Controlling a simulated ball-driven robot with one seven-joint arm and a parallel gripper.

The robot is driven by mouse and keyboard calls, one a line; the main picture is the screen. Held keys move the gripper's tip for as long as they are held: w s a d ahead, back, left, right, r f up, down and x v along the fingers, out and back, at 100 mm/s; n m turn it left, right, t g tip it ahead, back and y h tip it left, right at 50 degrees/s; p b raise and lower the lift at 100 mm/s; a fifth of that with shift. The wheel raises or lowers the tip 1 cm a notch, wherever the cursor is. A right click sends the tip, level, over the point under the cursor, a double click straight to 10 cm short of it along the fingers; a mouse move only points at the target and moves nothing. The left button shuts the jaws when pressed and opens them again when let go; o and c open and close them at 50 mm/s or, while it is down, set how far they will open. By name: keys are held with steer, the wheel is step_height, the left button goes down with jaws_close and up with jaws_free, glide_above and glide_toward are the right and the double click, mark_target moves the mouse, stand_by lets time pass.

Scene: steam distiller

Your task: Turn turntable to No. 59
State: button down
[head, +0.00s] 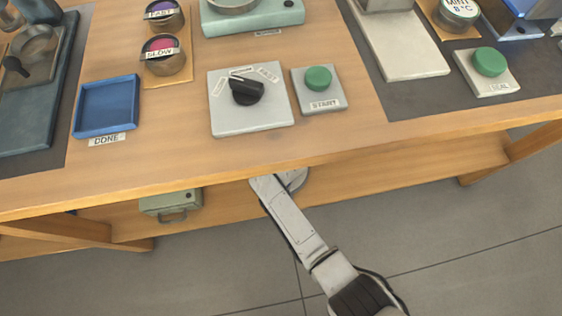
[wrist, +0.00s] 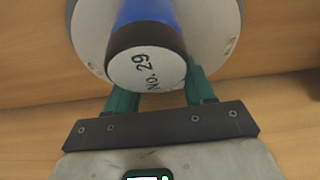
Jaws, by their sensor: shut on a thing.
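The turntable seems to be the pale round disc (wrist: 91,25) at the top of the wrist view. It also shows in the head view (head: 297,180), partly hidden by my arm under the table edge. A blue cylinder (wrist: 146,11) with a black band and white end stands over the disc. Its label is turned round and reads "No." with 62 or 29; I cannot tell which. My gripper (wrist: 160,88) has its teal fingers on either side of the cylinder's end, seemingly shut on it. The exact contact is hidden. No number 59 is readable.
The wooden table edge (head: 330,158) overhangs the lower shelf (head: 400,167) where my arm reaches in. A green case (head: 171,204) is on the shelf to the left. On top are a dial panel (head: 248,116), a START button (head: 318,78) and a blue tray (head: 106,105).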

stand_by(0.6)
steer(key=shift+c, duration=2)
jaws_free()
steer(key=p+v, duration=0.5)
steer(key=v, duration=0.5)
steer(key=shift+s+r, duration=0.15)
steer(key=shift+r, duration=0.25)
